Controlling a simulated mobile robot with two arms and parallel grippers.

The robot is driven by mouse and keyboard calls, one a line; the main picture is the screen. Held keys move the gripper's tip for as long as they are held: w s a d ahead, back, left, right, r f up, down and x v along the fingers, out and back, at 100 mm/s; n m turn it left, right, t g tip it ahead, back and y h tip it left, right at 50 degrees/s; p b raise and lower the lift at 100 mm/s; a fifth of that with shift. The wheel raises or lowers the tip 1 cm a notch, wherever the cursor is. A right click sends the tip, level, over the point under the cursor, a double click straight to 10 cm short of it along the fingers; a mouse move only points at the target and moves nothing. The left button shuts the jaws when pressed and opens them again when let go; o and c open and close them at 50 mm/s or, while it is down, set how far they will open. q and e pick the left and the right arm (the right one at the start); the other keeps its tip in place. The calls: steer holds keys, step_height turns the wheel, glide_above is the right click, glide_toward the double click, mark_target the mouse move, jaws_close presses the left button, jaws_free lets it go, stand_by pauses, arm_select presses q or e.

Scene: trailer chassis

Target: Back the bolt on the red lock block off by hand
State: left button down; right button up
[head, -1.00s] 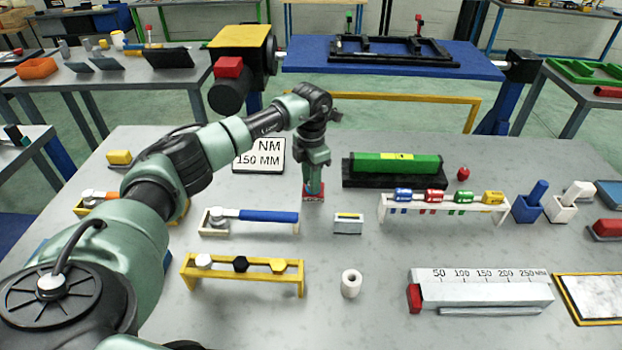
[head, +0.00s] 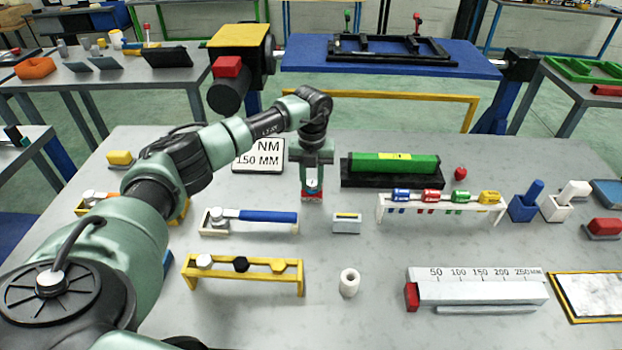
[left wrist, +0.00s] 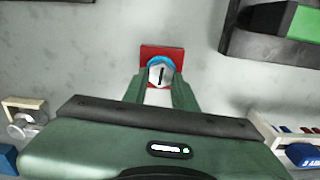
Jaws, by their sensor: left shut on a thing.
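The red lock block (head: 311,196) stands on the grey table below my left gripper (head: 311,183); it also shows in the left wrist view (left wrist: 176,52). On top of it is the bolt (left wrist: 160,74), with a pale head carrying a dark line and a blue ring around it. My left gripper points straight down, one finger on each side of the bolt head, and is shut on it. The fingers hide the head's sides, and the shank is hidden. My right gripper is out of view.
A green block on a black base (head: 391,170) stands to the right. A blue-handled wrench (head: 255,216) lies in front on the left, with a small grey box (head: 347,223) to the right. A white rack (head: 440,210) with coloured pieces stands further right.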

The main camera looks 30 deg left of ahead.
arm_select(q)
steer(key=n, duration=0.2)
steer(key=n+p, duration=0.1)
steer(key=n, duration=0.2)
steer(key=shift+s+d+f+n, duration=0.1)
steer(key=shift+d+f+n, duration=0.05)
steer(key=shift+f+n, duration=0.15)
steer(key=n+p, duration=0.1)
steer(key=n, duration=0.3)
steer(key=shift+n+p, duration=0.3)
steer(key=shift+n, duration=0.3)
steer(key=c, duration=1.2)
jaws_free()
steer(key=shift+o, duration=0.4)
steer(key=shift+w, duration=0.25)
steer(key=shift+r, duration=0.15)
